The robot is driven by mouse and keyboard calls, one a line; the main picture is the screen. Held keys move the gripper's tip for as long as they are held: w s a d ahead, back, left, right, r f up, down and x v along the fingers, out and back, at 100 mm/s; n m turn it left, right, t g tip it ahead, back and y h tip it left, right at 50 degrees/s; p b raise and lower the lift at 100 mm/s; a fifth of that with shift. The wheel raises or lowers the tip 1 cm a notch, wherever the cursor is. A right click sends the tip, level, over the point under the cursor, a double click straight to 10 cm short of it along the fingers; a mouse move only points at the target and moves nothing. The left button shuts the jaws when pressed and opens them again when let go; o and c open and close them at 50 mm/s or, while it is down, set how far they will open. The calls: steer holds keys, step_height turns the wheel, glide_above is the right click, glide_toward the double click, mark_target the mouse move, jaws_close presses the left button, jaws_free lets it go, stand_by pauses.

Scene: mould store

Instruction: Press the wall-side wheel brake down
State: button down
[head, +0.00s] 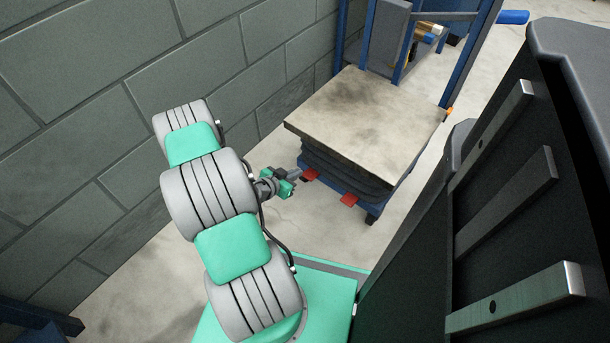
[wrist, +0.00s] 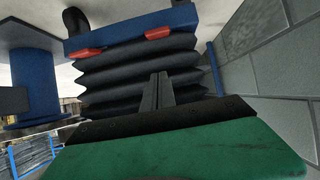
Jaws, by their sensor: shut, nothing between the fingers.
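The lift table (head: 365,120) stands by the wall, with two red wheel brake pedals at its lower front edge. The wall-side brake (head: 310,174) is the left one in the head view; it also shows in the upside-down-looking wrist view (wrist: 157,32). The other brake (head: 348,199) shows in the wrist view too (wrist: 88,53). My gripper (head: 298,174) is shut and empty, close beside the wall-side brake. In the wrist view its fingertips (wrist: 158,76) point towards that brake, with a gap in the picture. I cannot tell contact or whether either pedal is down.
A grey block wall (head: 80,110) runs along the left, close to my arm. A dark cabinet with metal bars (head: 510,210) stands at the right. Black bellows (wrist: 130,70) sit under the table top. Bare floor (head: 310,225) lies before the table.

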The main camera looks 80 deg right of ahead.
steer(key=b, duration=0.4)
glide_above(308, 178)
steer(key=d, duration=0.1)
steer(key=f, duration=0.5)
steer(key=shift+s+d+f, duration=0.1)
steer(key=shift+s+f, duration=0.25)
steer(key=shift+w+a+f+b, duration=0.15)
steer(key=shift+a+f+b, duration=0.1)
steer(key=shift+f, duration=0.35)
steer(key=shift+w+a+f+b, duration=0.15)
steer(key=shift+a+f, duration=0.1)
steer(key=shift+f, duration=0.35)
steer(key=shift+a+f, duration=0.1)
steer(key=shift+f, duration=0.2)
